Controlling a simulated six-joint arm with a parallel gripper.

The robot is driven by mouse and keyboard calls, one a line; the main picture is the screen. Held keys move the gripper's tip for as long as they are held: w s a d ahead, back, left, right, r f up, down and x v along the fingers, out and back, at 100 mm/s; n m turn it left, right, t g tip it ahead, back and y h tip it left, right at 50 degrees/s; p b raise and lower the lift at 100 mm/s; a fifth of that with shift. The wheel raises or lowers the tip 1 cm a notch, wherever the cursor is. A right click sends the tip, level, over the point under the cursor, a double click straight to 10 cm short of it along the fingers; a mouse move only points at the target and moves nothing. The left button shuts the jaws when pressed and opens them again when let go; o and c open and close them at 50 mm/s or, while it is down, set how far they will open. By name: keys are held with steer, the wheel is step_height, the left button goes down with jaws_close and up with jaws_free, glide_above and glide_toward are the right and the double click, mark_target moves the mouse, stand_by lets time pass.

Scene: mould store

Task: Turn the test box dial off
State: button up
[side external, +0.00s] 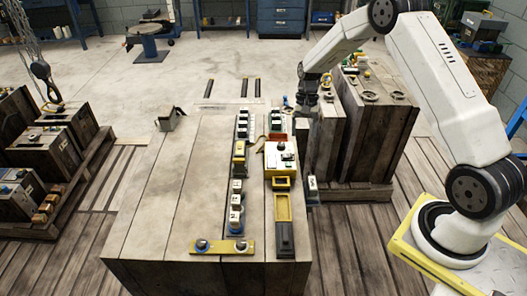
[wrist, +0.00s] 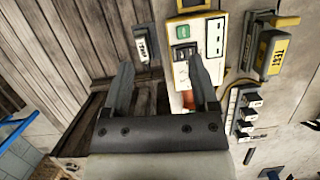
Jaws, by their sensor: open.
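The test box (side external: 268,160) is yellow with a cream face and lies on the wooden bench top in the side view. A dark round dial (side external: 281,146) shows on its face. In the wrist view, the box (wrist: 211,66) is at top centre, with a green label and a dark knob-like part (wrist: 185,54). Where the dial points is too small to tell. My gripper (side external: 303,110) is beyond the box in the side view. In the wrist view, my gripper (wrist: 160,72) is open and empty, its right finger overlapping the box's lower part.
A yellow TEST unit (wrist: 268,54) and a row of small switch blocks (wrist: 248,113) stand beside the box. A small labelled block (wrist: 143,46) is near the left finger. A yellow tray (side external: 283,207) lies nearer the side camera. The bench's left side is mostly clear.

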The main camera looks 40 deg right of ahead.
mark_target(281, 144)
steer(key=w+f+n+h, duration=0.1)
steer(key=w, duration=0.2)
steer(key=w+d+f+n+t+h, duration=0.1)
steer(key=w, duration=0.3)
steer(key=w+f+n+h, duration=0.1)
steer(key=w+f, duration=0.1)
steer(key=w, duration=0.1)
steer(key=shift+w+d+n+t, duration=0.3)
steer(key=shift+d+t, duration=0.1)
steer(key=shift+f, duration=0.15)
steer(key=shift+s+f, duration=0.1)
steer(key=shift+f, duration=3.7)
jaws_close()
